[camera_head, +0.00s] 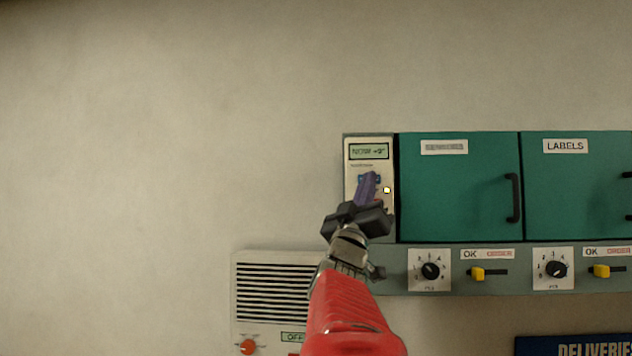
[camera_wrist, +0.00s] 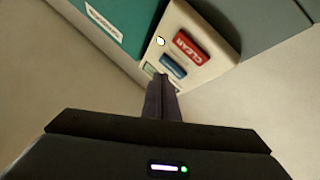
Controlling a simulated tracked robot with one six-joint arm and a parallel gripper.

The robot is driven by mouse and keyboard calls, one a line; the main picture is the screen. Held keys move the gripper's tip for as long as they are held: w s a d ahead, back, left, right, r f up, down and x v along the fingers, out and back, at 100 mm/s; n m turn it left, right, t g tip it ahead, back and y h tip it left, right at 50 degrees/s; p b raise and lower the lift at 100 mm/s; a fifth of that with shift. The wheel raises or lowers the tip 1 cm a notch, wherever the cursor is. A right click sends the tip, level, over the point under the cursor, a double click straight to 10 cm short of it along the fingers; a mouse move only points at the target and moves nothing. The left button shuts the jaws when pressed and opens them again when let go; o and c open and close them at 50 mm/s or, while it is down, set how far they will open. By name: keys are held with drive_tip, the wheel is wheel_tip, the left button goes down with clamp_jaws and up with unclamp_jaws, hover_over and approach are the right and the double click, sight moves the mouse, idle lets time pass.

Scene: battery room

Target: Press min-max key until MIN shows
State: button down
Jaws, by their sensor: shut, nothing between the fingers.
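A cream thermometer unit (camera_head: 353,182) hangs on the wall at the left end of the cabinets. Its small display (camera_head: 369,151) shows dark text too small to read surely; it seems to start with NOW. In the wrist view, a blue key (camera_wrist: 173,66) sits beside a red CLEAR key (camera_wrist: 191,48), with a pale round light (camera_wrist: 160,41) near them. My gripper (camera_head: 371,175) is shut and empty, its purple fingers in front of the unit. In the wrist view the fingertips (camera_wrist: 161,79) are just short of the blue key; I cannot tell whether they touch. The fingers partly hide the keys in the head view.
Green cabinet doors (camera_head: 459,187) with black handles are right of the unit. Below them is a grey strip with dials (camera_head: 430,270) and yellow sliders (camera_head: 478,273). A louvred box (camera_head: 272,285) with a red knob is lower left. The wall at left is bare.

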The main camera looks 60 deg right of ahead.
drive_tip(key=shift+d, duration=0.1)
drive_tip(key=shift+w+d, duration=0.2)
drive_tip(key=shift+d, duration=0.15)
drive_tip(key=shift+w+d, duration=0.2)
drive_tip(key=shift+d, duration=0.1)
idle(1.2)
drive_tip(key=shift+a, duration=0.1)
drive_tip(key=shift+s+a, duration=0.4)
drive_tip(key=shift+a, duration=0.2)
drive_tip(key=shift+a, duration=0.1)
drive_tip(key=a, duration=0.1)
drive_tip(key=s+a, duration=0.1)
drive_tip(key=a, duration=0.1)
drive_tip(key=s+a, duration=0.1)
drive_tip(key=shift+s+a, duration=0.15)
idle(0.5)
idle(0.7)
